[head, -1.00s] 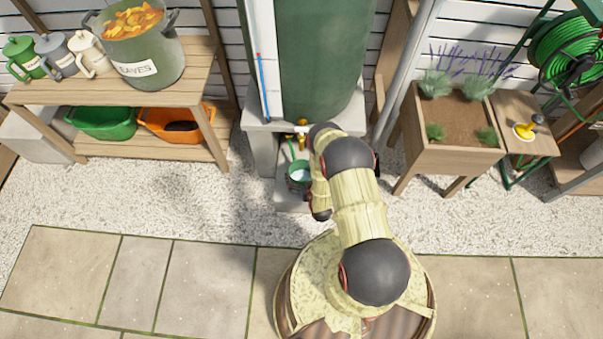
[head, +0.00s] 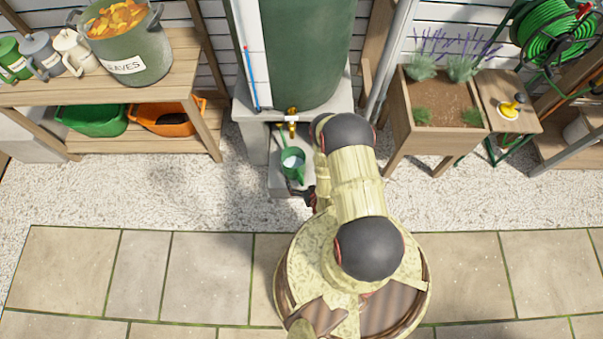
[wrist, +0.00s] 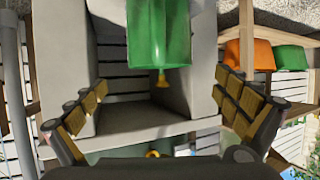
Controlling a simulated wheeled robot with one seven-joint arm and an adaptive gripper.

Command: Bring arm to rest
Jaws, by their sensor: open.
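My gripper (wrist: 162,100) is open and empty in the wrist view, with one padded finger at each side. In the head view its dark end (head: 309,196) shows at the front edge of the low block, mostly hidden by my arm. A green watering can (head: 292,163) stands on the block under the brass tap (head: 292,115), apart from the gripper. In the wrist view, a green body that looks like the can (wrist: 158,35) appears beyond the fingertips, with a small brass piece below it.
A green water barrel (head: 305,55) stands on a grey stand (head: 250,112) behind the can. A shelf (head: 190,95) with a leaves pot (head: 125,50) and tubs is at left. A wooden planter (head: 435,140) is at right. The gravel and paving in front are clear.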

